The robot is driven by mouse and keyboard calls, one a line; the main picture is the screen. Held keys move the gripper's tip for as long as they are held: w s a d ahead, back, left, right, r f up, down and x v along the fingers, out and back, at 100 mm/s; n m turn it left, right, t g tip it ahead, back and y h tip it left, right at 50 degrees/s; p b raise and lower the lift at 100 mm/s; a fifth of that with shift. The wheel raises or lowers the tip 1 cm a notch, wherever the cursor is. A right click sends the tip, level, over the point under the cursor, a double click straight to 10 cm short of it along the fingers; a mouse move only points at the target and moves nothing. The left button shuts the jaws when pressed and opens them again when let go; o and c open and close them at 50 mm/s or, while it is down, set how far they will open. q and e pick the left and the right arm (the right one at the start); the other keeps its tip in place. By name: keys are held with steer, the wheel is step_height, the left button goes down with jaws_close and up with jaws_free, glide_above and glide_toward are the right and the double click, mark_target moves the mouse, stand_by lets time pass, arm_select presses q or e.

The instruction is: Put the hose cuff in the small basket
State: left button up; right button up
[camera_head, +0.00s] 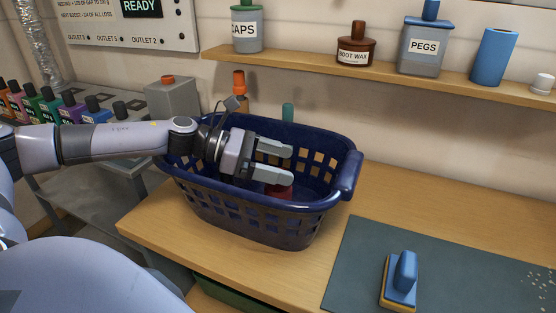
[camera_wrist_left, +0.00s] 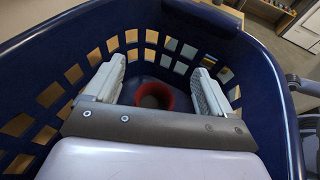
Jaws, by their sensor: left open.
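The hose cuff appears to be the red, open-topped round piece (camera_head: 279,190) inside the dark blue basket (camera_head: 270,226). In the left wrist view the red cuff (camera_wrist_left: 154,95) shows its hollow inside, low in the basket (camera_wrist_left: 283,110) and framed between my fingers. My left gripper (camera_head: 290,165) reaches over the basket's left side. Its fingers are apart with nothing held, and they hide part of the cuff in the head view. In the left wrist view the open fingers (camera_wrist_left: 158,75) stand either side of the cuff. My right gripper is not in view.
The basket stands on a wooden worktop (camera_head: 420,195). To the right lie a dark mat (camera_head: 440,270) and a blue-handled brush-like tool (camera_head: 402,280). A shelf (camera_head: 300,63) with labelled containers runs behind. Coloured bottles (camera_head: 48,105) stand on a grey unit at left.

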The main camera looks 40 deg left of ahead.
arm_select(q)
steer(key=b+v, duration=0.3)
steer(key=v, duration=0.9)
steer(key=shift+b, duration=0.35)
steer(key=shift+w, duration=0.1)
